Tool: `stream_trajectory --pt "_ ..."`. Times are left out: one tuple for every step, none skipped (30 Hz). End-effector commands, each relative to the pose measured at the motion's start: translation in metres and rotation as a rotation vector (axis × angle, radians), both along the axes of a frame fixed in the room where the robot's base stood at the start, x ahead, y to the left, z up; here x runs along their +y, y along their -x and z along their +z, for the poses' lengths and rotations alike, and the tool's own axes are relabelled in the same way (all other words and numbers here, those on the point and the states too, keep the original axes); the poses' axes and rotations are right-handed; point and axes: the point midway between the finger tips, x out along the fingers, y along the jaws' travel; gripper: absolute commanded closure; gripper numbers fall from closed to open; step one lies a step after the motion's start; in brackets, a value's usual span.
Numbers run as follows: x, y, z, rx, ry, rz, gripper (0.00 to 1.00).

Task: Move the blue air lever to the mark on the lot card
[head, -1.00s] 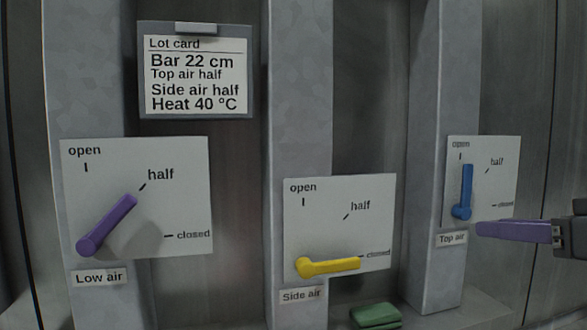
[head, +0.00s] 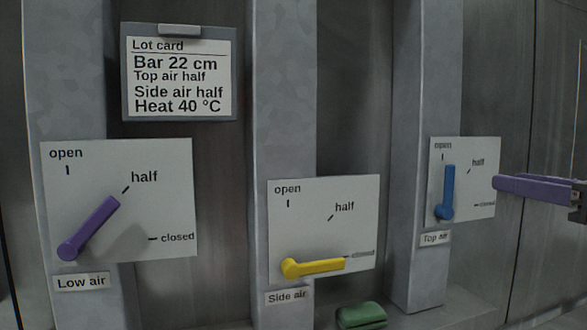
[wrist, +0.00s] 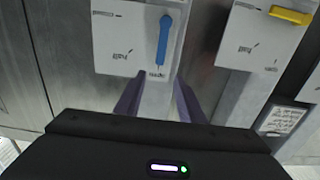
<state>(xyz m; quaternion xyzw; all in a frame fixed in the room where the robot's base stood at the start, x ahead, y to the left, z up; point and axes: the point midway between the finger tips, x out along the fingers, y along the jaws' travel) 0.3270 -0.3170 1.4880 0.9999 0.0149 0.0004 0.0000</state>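The blue air lever (head: 447,192) is on the Top air plate (head: 482,185) at the right of the head view. It points up at the open mark. The lot card (head: 180,92) reads "Top air half"; that plate's half mark is up and right of the lever. My gripper (head: 497,184) has purple fingers and is at the plate's right edge, right of the lever. In the wrist view the blue lever (wrist: 164,42) is ahead of my gripper (wrist: 160,97), whose fingers are spread with nothing between them.
A purple Low air lever (head: 90,228) points at half. A yellow Side air lever (head: 313,267) points at closed; it also shows in the wrist view (wrist: 290,15). A green object (head: 361,316) lies low between the metal posts. The space right of my gripper looks clear.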

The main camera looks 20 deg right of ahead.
Motion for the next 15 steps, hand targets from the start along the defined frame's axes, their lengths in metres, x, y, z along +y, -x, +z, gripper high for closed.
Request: stream_trajectory --pt "0.001 -0.005 0.000 0.000 0.000 0.003 0.64" --pt "0.001 -0.008 0.000 0.000 0.000 0.003 0.64" --pt "0.001 -0.012 0.000 0.000 0.000 0.003 0.64" --pt "0.002 -0.015 0.000 0.000 0.000 0.004 0.64" --pt "0.001 -0.018 0.000 0.000 0.000 0.003 0.64" --pt "0.001 -0.022 0.000 0.000 -0.001 0.003 0.64" --pt "0.001 -0.025 0.000 0.001 -0.001 0.004 0.64" --pt "0.001 -0.028 0.000 0.001 -0.001 0.003 0.64" --pt "0.001 -0.032 0.000 0.001 -0.001 0.003 0.64" --pt "0.002 -0.036 0.000 0.001 -0.001 0.003 0.64" --pt "0.002 -0.039 0.000 0.001 0.000 0.003 0.64" --pt "0.002 -0.043 0.000 0.001 0.000 0.002 0.64" --pt "0.002 -0.046 0.000 0.001 0.000 0.003 0.64" --pt "0.002 -0.049 0.000 0.001 0.000 0.002 0.64" --pt "0.002 -0.053 0.000 0.001 0.000 0.002 0.64"
